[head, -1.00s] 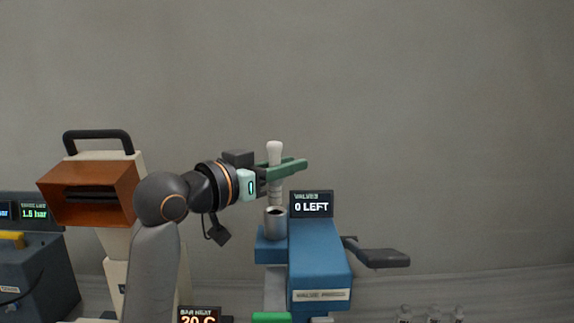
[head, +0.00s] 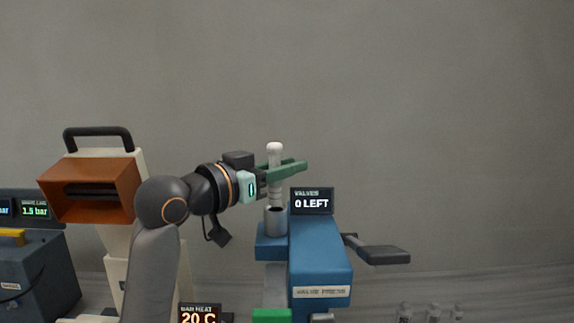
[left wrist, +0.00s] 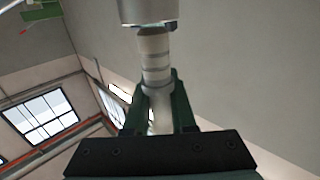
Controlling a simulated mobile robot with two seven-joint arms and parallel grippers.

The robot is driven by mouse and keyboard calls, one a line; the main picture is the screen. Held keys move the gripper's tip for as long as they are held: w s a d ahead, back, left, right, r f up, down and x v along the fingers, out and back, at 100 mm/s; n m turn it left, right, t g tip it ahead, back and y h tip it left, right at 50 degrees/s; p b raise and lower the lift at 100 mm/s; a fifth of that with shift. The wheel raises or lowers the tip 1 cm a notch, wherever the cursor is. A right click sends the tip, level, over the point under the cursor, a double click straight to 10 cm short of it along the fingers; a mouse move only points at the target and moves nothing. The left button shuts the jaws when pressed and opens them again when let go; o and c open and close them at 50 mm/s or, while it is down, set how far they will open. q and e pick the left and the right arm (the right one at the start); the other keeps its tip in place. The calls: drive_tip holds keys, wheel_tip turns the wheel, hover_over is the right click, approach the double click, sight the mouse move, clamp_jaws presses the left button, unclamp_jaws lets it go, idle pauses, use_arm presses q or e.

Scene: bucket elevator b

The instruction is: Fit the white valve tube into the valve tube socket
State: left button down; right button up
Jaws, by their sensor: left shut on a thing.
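The white valve tube (head: 275,190) stands upright in my left gripper (head: 282,171), which is shut on it. The tube's rounded top shows above the green fingers and its ribbed part below them. In the head view its lower end is at the mouth of the grey metal socket (head: 275,222) on the blue valve press (head: 320,262). In the left wrist view the tube (left wrist: 155,62) lies between the fingers (left wrist: 160,100), and its ribbed end meets the rim of the metal socket (left wrist: 148,10). How deep it sits, I cannot tell. My right gripper is not in view.
A display (head: 312,201) reading "VALVES 0 LEFT" stands just right of the socket. A dark lever (head: 383,255) sticks out at the press's right. An orange-fronted heater (head: 90,190) stands at left. Small clear bottles (head: 432,313) are at the lower right.

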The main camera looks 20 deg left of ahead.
use_arm(q)
drive_tip(key=shift+f+b, duration=1.35)
drive_tip(key=shift+f, duration=0.85)
drive_tip(key=c, duration=0.7)
unclamp_jaws()
drive_tip(key=shift+o, duration=0.2)
drive_tip(key=shift+a, duration=0.1)
drive_tip(key=b+v, duration=0.1)
drive_tip(key=v, duration=1.1)
drive_tip(key=shift+s+b, duration=0.35)
drive_tip(key=shift+b, duration=0.05)
drive_tip(key=shift+r, duration=0.1)
